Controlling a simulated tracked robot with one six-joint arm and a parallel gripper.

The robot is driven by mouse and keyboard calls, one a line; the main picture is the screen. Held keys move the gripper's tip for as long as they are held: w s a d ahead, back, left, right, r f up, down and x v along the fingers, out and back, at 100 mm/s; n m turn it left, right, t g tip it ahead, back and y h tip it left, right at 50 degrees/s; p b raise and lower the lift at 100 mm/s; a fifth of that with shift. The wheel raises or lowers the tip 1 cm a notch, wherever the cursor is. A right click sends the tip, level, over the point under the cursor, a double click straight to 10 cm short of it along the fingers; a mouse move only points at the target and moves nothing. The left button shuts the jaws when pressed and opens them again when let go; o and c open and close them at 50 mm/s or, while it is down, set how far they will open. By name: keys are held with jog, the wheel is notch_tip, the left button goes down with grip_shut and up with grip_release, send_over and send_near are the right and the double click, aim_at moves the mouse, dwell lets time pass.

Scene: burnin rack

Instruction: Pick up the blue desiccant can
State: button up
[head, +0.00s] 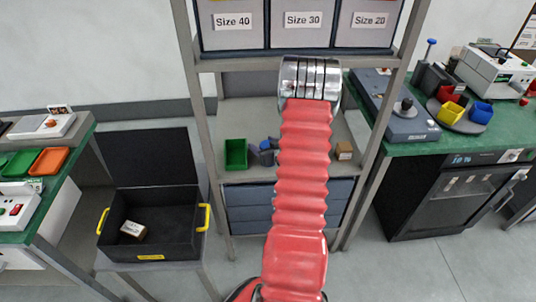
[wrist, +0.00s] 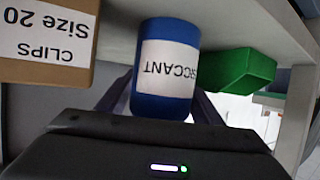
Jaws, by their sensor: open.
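The blue desiccant can (wrist: 165,98) has a white label and appears upside down in the wrist view, at the middle, on the pale shelf. My gripper (wrist: 158,103) is open, with a dark finger showing at each side of the can. The can stands in front of the gripper body, between the lines of the fingers. I cannot tell whether either finger touches it. In the head view my red arm hides most of this spot. A small dark blue-grey shape shows left of the arm, but I cannot tell what it is.
A tan clips box (wrist: 45,45) and a green bin (wrist: 235,72) flank the can on the shelf. In the head view the green bin (head: 236,153) is left of my arm and the box (head: 343,150) right. Labelled bins (head: 233,30) fill the shelf above.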

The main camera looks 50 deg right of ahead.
jog(key=shift+c, duration=0.4)
jog(key=c, duration=0.9)
jog(key=shift+r, duration=0.15)
notch_tip(320, 180, up, 10)
jog(key=shift+f, duration=0.15)
dwell(0.8)
